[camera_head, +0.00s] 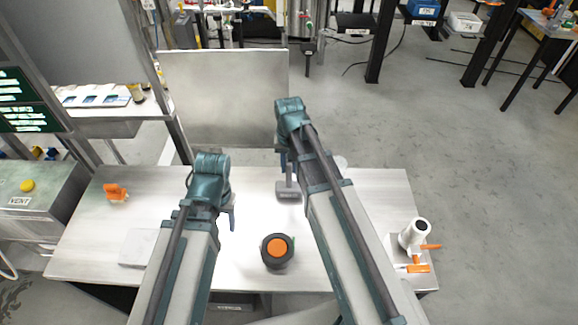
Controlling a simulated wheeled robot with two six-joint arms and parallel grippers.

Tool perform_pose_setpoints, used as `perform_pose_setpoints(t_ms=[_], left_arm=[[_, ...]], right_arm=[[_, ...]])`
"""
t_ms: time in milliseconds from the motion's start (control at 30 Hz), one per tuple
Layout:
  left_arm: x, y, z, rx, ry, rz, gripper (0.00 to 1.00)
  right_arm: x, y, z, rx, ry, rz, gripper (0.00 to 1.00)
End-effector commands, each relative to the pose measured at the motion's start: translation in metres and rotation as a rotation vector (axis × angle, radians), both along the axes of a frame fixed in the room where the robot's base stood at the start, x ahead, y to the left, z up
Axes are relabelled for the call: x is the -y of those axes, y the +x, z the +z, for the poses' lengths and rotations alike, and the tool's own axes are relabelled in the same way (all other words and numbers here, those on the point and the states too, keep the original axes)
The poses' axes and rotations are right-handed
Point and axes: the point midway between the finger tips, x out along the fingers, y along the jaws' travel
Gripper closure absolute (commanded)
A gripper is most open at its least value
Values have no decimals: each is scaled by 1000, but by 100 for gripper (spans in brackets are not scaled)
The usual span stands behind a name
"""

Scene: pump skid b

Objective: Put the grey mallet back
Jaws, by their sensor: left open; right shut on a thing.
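The grey mallet (288,191) shows as a grey block-like head below my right gripper, over the back middle of the metal table (255,190). My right gripper (285,165) is shut on it; its fingers and the mallet's handle are partly hidden by my own arm. I cannot tell whether the head touches the table. My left gripper (232,218) is open and empty over the table, left of the mallet.
A black round part with an orange top (277,249) stands at front middle. An orange item (115,192) and a flat grey plate (138,246) are at left. A white fitting with an orange handle (414,236) stands at right. An upright panel (225,95) rises behind.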

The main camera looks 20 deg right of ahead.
Motion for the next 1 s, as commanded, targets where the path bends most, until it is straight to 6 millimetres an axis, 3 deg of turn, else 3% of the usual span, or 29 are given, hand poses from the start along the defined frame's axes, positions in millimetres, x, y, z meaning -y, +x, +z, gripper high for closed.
perform_pose_setpoints(t_ms=[267, 300, 500, 1000], left_arm=[[0, 0, -4, 0, 0, 0, 43], [0, 0, -3, 0, 0, 0, 43], [0, 0, -3, 0, 0, 0, 43], [0, 0, 6, 0, 0, 0, 43]], right_arm=[[0, 0, -4, 0, 0, 0, 100], [0, 0, -3, 0, 0, 0, 69], [0, 0, -3, 0, 0, 0, 38], [0, 0, 6, 0, 0, 0, 38]])
